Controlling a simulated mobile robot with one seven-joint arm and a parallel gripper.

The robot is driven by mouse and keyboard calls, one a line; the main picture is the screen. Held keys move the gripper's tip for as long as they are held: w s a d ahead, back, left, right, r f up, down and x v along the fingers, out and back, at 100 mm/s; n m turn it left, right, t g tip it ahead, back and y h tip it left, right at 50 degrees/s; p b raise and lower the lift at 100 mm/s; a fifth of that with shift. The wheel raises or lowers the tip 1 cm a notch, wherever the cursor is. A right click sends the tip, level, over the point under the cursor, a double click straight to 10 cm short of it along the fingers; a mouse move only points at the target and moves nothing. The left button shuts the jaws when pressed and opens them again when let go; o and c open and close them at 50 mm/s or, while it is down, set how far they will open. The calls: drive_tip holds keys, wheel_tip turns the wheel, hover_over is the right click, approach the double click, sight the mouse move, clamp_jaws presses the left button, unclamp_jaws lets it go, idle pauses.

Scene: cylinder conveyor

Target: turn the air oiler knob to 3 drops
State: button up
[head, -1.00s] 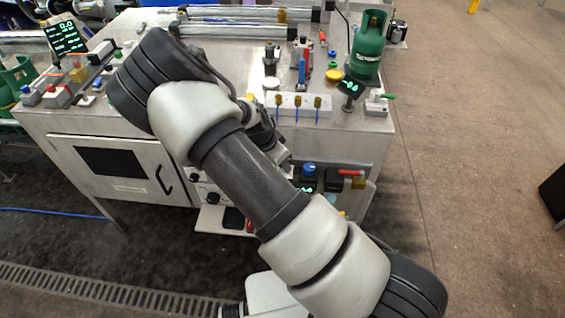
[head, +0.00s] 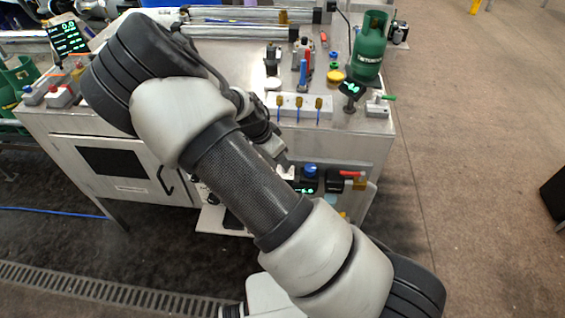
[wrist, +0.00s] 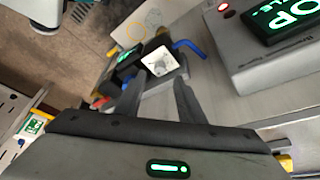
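On the right of the bench's front face in the head view is an air unit with a blue knob (head: 310,170), a small green-lit display (head: 307,190) and a red lever (head: 351,173). I cannot tell which part is the oiler knob, nor read any drop setting. My gripper (wrist: 158,85) is open, its two dark fingers apart with nothing between them. Just beyond the fingertips in the wrist view is a white square-topped part (wrist: 160,62) on a dark body. In the head view my gripper is small and partly hidden by my arm, left of the blue knob.
A blue lever (wrist: 189,46) and a grey box with a large green display (wrist: 285,18) lie near the gripper in the wrist view. On the bench stand a green gas bottle (head: 369,48) and a white block with several toggles (head: 299,113). Open floor lies right.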

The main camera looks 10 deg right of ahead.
drive_tip(key=p+v, duration=0.1)
drive_tip(key=v, duration=1.1)
drive_tip(key=shift+a+r, duration=0.15)
drive_tip(key=shift+r, duration=0.15)
drive_tip(key=shift+s, duration=0.15)
drive_tip(key=s+d+r+n+t+y+p, duration=0.1)
drive_tip(key=s+d+r+n+y, duration=0.1)
drive_tip(key=s+r+n, duration=0.4)
drive_tip(key=s+d+r+n+t+y+p, duration=0.1)
drive_tip(key=s+d+r+n, duration=0.3)
drive_tip(key=s+r, duration=1.3)
drive_tip(key=r+n+t+y, duration=0.1)
drive_tip(key=n, duration=0.1)
drive_tip(key=shift+r+n+t, duration=0.2)
drive_tip(key=shift+n+t, duration=0.1)
drive_tip(key=shift+s+d, duration=0.1)
drive_tip(key=shift+s, duration=0.05)
